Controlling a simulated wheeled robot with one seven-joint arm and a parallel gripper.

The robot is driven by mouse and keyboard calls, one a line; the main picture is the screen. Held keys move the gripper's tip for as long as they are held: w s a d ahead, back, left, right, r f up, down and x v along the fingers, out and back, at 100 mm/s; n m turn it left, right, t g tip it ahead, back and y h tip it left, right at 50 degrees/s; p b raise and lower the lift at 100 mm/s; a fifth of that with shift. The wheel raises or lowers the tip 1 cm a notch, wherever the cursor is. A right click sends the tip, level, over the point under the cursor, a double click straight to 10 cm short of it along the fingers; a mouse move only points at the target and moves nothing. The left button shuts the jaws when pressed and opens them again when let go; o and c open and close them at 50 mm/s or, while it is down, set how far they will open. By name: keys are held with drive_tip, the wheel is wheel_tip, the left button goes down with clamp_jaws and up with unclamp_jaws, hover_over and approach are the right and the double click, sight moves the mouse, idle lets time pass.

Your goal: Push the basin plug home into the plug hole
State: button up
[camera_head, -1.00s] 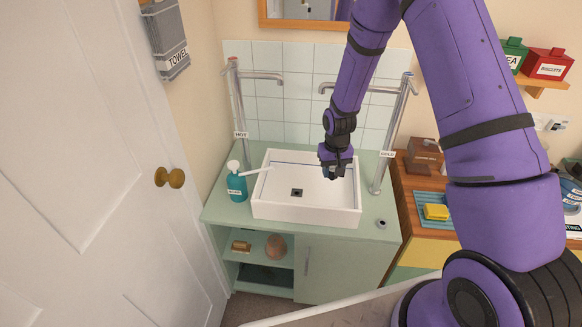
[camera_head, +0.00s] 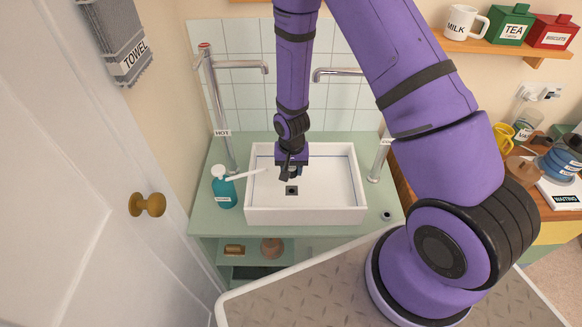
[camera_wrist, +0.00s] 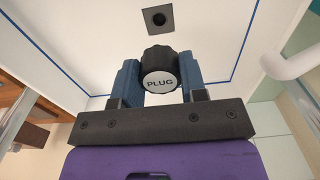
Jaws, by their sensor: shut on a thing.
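The basin plug (camera_wrist: 159,70) is a dark round knob with a white disc reading PLUG. My gripper (camera_wrist: 158,76) is shut on it, with a blue finger on either side. In the head view my gripper (camera_head: 291,172) points down over the white basin (camera_head: 335,215), just behind the plug hole; the plug is mostly hidden there. The plug hole (camera_head: 292,190) is a dark opening in a square plate in the basin floor. It also shows in the wrist view (camera_wrist: 158,18), beyond the plug and apart from it. The plug is outside the hole.
The hot tap (camera_head: 218,110) rises at the back left and the cold tap (camera_head: 378,158) at the right. A teal soap bottle (camera_head: 224,190) stands left of the basin, its spout reaching over the rim. A white door (camera_head: 70,200) is at left.

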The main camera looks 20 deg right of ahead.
hover_over(292, 185)
drive_tip(key=s+a, duration=0.1)
drive_tip(key=s, duration=0.1)
drive_tip(key=shift+s+f, duration=0.1)
drive_tip(key=shift+f, duration=2.75)
drive_tip(key=shift+f, duration=1.3)
drive_tip(key=o, duration=1.1)
wheel_tip(292, 185, up, 11)
drive_tip(key=shift+f, duration=0.15)
